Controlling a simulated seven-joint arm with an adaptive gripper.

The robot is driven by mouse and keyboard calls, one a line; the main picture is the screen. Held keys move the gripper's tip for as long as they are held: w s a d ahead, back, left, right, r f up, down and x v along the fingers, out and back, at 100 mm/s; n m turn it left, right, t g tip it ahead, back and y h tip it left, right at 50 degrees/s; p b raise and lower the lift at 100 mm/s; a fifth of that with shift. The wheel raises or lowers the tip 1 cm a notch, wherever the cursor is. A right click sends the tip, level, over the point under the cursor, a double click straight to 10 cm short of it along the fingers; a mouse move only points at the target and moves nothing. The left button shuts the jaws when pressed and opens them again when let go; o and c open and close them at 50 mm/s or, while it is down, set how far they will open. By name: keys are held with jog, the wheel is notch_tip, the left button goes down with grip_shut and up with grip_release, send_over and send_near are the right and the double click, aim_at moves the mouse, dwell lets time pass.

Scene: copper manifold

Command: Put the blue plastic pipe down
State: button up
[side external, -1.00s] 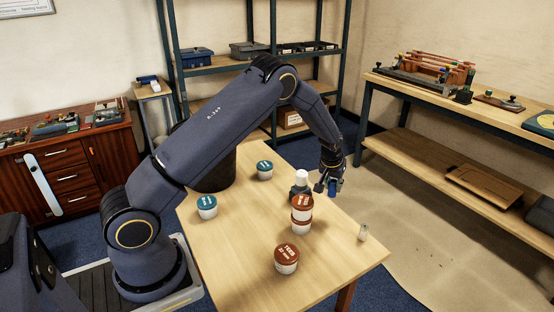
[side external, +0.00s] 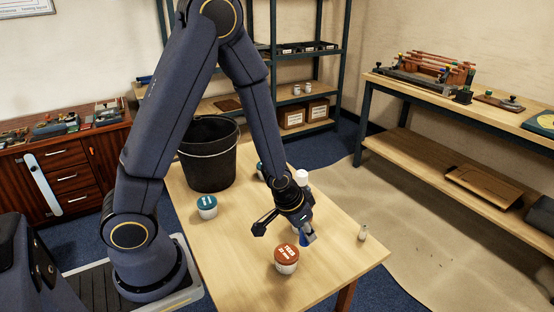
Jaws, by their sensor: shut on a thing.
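The blue plastic pipe (side external: 304,241) shows as a small blue piece at the tips of my gripper (side external: 306,236). My gripper is shut on it, pointing down over the wooden table, just behind and right of a white tub with a red-brown lid (side external: 286,256). Most of the pipe is hidden by the fingers. I cannot tell whether its lower end touches the table.
A black bucket (side external: 208,165) stands at the table's back left. A teal-lidded tub (side external: 207,206) is in front of it; another is partly hidden behind my arm. A white-capped bottle (side external: 302,177) is behind my gripper.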

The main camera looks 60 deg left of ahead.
jog(key=w+f, duration=0.5)
jog(key=w, duration=0.2)
jog(key=w+f, duration=0.3)
jog(key=w, duration=0.1)
jog(key=shift+f, duration=0.35)
jog(key=shift+w+f, duration=0.15)
jog(key=shift+f, duration=1.4)
jog(key=shift+f, duration=0.1)
jog(key=o, duration=0.9)
